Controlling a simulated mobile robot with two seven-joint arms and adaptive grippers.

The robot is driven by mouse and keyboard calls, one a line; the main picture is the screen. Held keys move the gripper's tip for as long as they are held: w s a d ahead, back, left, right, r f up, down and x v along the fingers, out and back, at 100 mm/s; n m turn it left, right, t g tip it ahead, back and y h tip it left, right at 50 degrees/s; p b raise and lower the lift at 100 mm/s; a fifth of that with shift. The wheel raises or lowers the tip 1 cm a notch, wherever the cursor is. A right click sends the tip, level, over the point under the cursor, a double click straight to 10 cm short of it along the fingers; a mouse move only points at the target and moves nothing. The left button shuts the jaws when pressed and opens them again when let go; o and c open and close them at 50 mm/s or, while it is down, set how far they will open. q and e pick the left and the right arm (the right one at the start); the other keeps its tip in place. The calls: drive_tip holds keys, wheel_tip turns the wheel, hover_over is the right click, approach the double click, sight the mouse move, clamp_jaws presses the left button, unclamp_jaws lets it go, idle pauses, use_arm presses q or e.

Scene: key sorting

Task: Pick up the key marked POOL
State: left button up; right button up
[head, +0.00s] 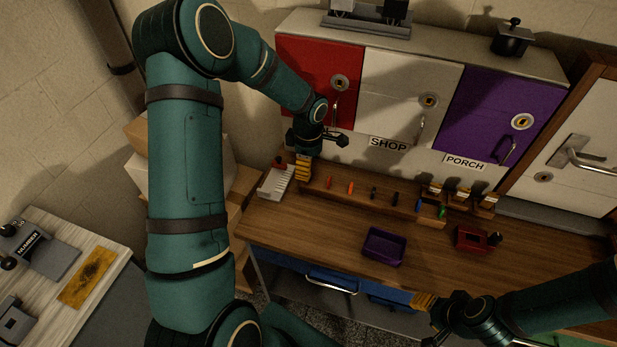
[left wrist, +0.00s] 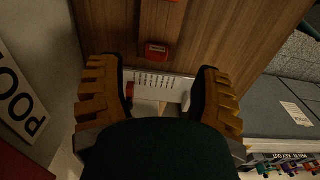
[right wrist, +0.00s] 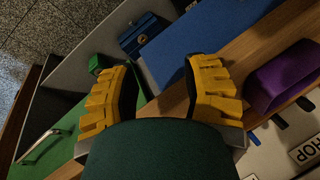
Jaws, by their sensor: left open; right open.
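Several small keys lie along the wooden rack at the back of the bench: a red one (head: 329,182), an orange one (head: 350,187), dark ones (head: 374,192), a blue one (head: 418,205) and a green one (head: 442,211). Their markings are too small to read in the head view. In the left wrist view, a red piece with small pale lettering (left wrist: 157,51) lies ahead of the open fingers. My right gripper (head: 425,301) is open and empty at the bench's front edge.
A purple tray (head: 384,260) and a red device (head: 472,238) stand on the bench. Behind are red (head: 310,70), white (head: 400,85) and purple (head: 500,100) doors. A wall label (left wrist: 20,100) begins "PO". Bare bench (head: 310,225) lies left of the tray.

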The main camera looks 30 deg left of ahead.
use_arm(q)
drive_tip(key=shift+w+a+f, duration=0.1)
drive_tip(key=shift+f, duration=1.25)
drive_tip(key=shift+w+f, duration=0.1)
drive_tip(key=shift+f, duration=1.25)
drive_tip(key=c, duration=1)
